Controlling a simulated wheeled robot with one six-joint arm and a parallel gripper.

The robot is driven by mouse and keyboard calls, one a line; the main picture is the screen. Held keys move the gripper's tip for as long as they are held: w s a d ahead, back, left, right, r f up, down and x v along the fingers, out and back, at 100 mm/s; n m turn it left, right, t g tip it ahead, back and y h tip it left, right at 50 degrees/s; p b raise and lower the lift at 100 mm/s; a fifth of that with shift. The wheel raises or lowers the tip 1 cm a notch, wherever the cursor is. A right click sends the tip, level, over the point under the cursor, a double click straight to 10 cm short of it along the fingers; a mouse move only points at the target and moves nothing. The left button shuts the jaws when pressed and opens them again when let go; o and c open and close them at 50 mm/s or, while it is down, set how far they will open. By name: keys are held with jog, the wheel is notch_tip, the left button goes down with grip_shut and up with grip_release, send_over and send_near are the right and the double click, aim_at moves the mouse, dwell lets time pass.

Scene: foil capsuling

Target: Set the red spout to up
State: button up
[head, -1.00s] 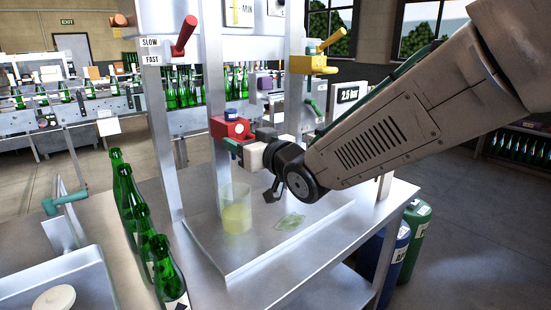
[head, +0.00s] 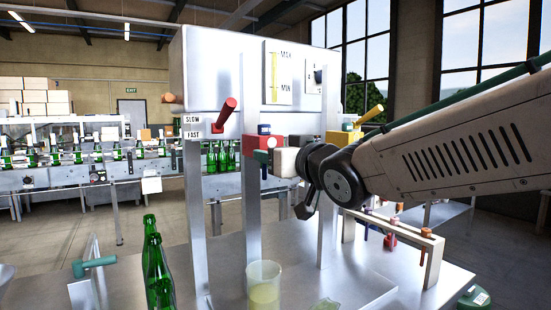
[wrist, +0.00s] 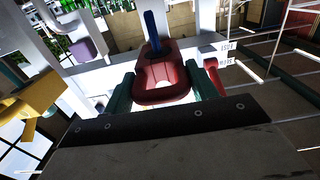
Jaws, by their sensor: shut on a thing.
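In the wrist view the red spout (wrist: 165,88) sits between the two green fingers (wrist: 165,95). The fingers partly hide its sides.
A red lever (head: 226,115) beside SLOW and FAST labels is close left of the spout. A beaker of yellow liquid (head: 264,285) stands below on the bench. Green bottles (head: 156,272) stand at left. A rack (head: 420,238) with coloured handles stands at right.

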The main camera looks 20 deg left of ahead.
jog(key=shift+r, duration=0.45)
jog(key=o, duration=1.1)
jog(key=shift+w+d, duration=0.1)
jog(key=shift+w, duration=0.05)
jog(key=shift+f, duration=0.15)
jog(key=v, duration=0.7)
jog(key=shift+s+d, duration=0.25)
jog(key=shift+s, duration=0.1)
jog(key=shift+f, duration=0.1)
